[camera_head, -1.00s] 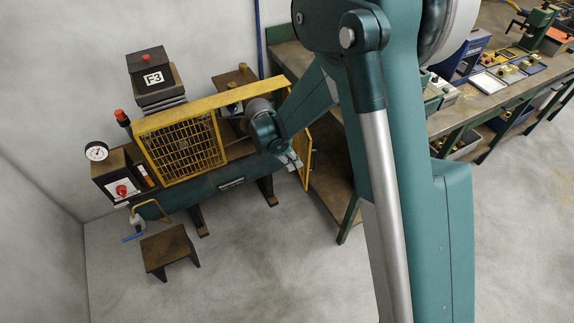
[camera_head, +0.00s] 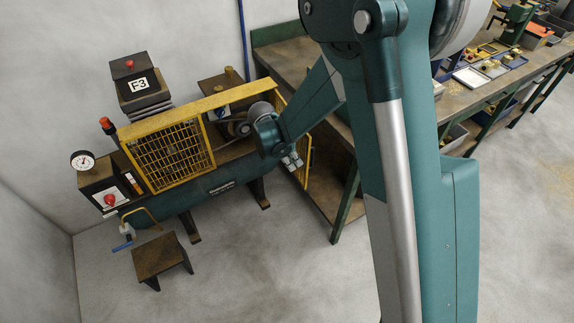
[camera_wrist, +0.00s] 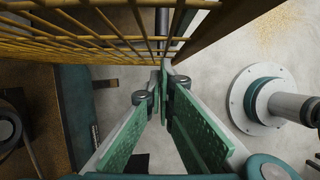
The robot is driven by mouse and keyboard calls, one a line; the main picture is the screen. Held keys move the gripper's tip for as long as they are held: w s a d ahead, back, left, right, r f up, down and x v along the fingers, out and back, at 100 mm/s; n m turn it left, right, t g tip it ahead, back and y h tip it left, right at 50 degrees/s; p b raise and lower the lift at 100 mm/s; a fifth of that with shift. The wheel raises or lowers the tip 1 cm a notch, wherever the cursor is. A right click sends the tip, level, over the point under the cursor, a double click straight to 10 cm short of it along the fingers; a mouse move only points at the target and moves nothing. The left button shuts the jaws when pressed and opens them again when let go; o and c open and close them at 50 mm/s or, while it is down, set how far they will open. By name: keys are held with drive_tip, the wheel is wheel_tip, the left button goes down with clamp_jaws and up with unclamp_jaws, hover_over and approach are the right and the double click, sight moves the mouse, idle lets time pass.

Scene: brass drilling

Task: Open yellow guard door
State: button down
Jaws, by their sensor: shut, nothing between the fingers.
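The yellow guard on the green machine has a mesh front panel (camera_head: 170,155) on its left. To the right of that panel the front is uncovered, and a grey pulley (camera_head: 238,128) shows inside. A second yellow mesh panel (camera_head: 306,150) stands angled out at the right end, partly hidden behind my arm. My gripper (camera_head: 292,160) is low beside this right panel. In the wrist view my gripper (camera_wrist: 165,70) has its green-padded fingers together and empty. Yellow mesh (camera_wrist: 90,35) passes close above the fingertips there; contact cannot be told.
A workbench (camera_head: 275,58) stands close behind and right of the guard. A small brown stool (camera_head: 160,256) is on the floor in front of the machine. A gauge (camera_head: 84,160) and red button (camera_head: 110,199) are at its left end.

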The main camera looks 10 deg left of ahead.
sight(307, 151)
drive_tip(key=w+d+n, duration=0.2)
drive_tip(key=w+d, duration=0.4)
drive_tip(key=d, duration=0.2)
drive_tip(key=shift+w+n+t+y+b, duration=0.35)
drive_tip(key=shift+w+n+t+y, duration=0.05)
drive_tip(key=shift+a, duration=0.1)
drive_tip(key=shift+s+a, duration=0.4)
drive_tip(key=shift+s, duration=0.35)
drive_tip(key=v, duration=0.3)
drive_tip(key=s+p+v, duration=0.1)
drive_tip(key=v, duration=0.3)
drive_tip(key=s+v, duration=0.1)
drive_tip(key=v, duration=0.3)
drive_tip(key=shift+a+f+p, duration=0.35)
drive_tip(key=shift+f+p, duration=0.05)
drive_tip(key=shift+f, duration=0.05)
